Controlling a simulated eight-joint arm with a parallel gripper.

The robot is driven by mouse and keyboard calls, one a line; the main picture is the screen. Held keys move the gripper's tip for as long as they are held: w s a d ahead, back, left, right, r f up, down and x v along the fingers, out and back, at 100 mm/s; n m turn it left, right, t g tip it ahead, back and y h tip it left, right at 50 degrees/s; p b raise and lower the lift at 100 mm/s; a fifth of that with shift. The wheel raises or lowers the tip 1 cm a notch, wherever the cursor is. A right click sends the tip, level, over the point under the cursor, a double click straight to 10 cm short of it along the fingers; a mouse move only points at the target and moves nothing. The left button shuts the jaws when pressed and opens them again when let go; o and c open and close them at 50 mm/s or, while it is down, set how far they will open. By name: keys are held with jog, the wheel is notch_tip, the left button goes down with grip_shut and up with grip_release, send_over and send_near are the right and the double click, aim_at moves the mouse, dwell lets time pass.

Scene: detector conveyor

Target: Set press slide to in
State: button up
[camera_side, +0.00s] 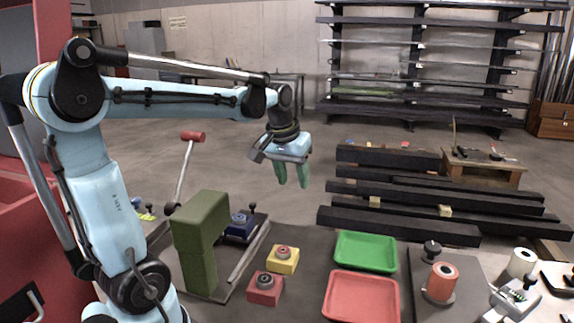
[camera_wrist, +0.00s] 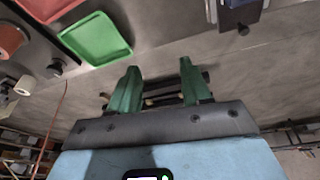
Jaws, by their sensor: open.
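My gripper (camera_side: 294,183) hangs in the air above the far side of the bench, its two green fingers apart with nothing between them. No part is clearly recognisable as the press slide. A dark green arch-shaped block (camera_side: 199,245) stands on the left of the bench, below and left of my gripper. A blue block (camera_side: 240,226) with a dark round top sits behind it, apart from my gripper. A lever with a red handle (camera_side: 193,136) leans up at the left.
A yellow block (camera_side: 283,260) and a red block (camera_side: 265,289) sit near the middle. A green tray (camera_side: 366,252) and a red tray (camera_side: 361,297) lie to their right. Farther right are a black knob (camera_side: 432,250), an orange spool (camera_side: 442,279) and a white roll (camera_side: 522,262).

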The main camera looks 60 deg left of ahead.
jog(key=a+n+g, duration=0.2)
jog(key=a+n, duration=0.2)
jog(key=a, duration=0.7)
jog(key=n+g+h, duration=0.1)
jog(key=n, duration=0.1)
send_over(252, 204)
notch_tip(252, 204, down, 3)
notch_tip(252, 204, down, 12)
jog(key=shift+a+r, duration=0.1)
jog(key=shift+r, duration=0.15)
grip_shut()
